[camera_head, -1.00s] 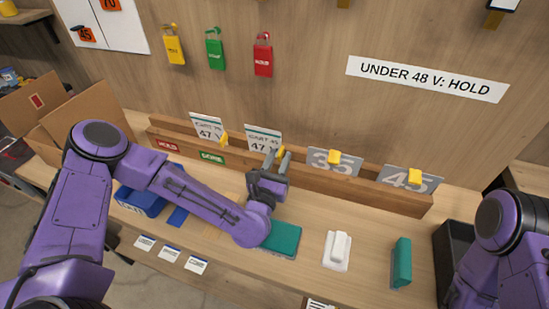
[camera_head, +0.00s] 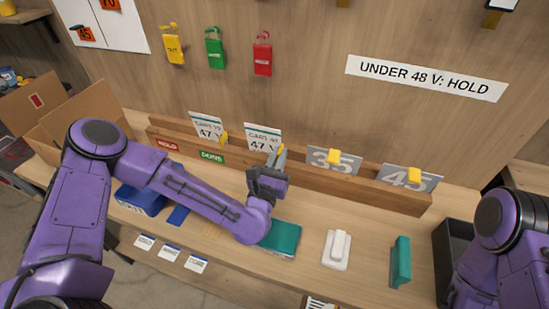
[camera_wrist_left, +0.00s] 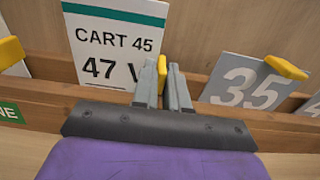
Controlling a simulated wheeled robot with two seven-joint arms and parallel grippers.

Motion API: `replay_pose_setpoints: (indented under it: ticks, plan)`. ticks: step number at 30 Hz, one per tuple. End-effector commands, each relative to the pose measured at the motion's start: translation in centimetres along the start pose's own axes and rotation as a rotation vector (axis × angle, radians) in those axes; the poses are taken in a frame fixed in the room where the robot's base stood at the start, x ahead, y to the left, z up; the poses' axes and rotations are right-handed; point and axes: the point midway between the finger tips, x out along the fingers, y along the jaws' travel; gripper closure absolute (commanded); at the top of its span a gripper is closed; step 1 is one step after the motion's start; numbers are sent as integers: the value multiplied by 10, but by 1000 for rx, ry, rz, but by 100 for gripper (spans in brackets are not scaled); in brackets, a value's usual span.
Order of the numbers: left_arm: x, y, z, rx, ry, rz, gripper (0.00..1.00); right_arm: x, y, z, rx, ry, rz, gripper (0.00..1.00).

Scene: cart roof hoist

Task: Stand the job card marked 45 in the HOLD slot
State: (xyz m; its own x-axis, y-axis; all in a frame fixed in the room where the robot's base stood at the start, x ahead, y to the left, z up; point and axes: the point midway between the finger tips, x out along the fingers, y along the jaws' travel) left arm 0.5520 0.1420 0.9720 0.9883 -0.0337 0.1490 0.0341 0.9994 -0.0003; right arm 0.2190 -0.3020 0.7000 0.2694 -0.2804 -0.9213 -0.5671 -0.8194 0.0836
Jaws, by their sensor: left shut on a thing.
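The white job card reading CART 45, 47 V (camera_head: 262,136) stands upright at the wooden rack, right of the green DONE label (camera_head: 212,157). In the left wrist view the card (camera_wrist_left: 112,45) shows a green top stripe. My left gripper (camera_head: 277,158) is at the card's right edge, shut on its yellow tab (camera_wrist_left: 172,75), with a finger on each side. The red HOLD label (camera_head: 167,145) is on the rack's left end. Another card (camera_head: 206,124), also showing 47, stands between the labels. My right gripper is out of view.
Grey plates marked 35 (camera_head: 330,161) and 45 (camera_head: 405,178), with yellow tabs, stand in the rack to the right. A teal pad (camera_head: 283,238), a white device (camera_head: 337,249) and a teal block (camera_head: 401,262) lie on the bench. A blue bin (camera_head: 142,198) is at left.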

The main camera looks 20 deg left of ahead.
Motion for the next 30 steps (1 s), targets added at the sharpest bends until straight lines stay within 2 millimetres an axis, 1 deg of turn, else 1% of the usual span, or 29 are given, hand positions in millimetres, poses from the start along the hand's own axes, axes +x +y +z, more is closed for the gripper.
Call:
replay_pose_setpoints:
  ticks: [24,30]
  plan:
    - [5,0,31,0,-1,1,100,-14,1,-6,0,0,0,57]
    - [5,0,32,0,-1,0,100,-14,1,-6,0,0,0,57]
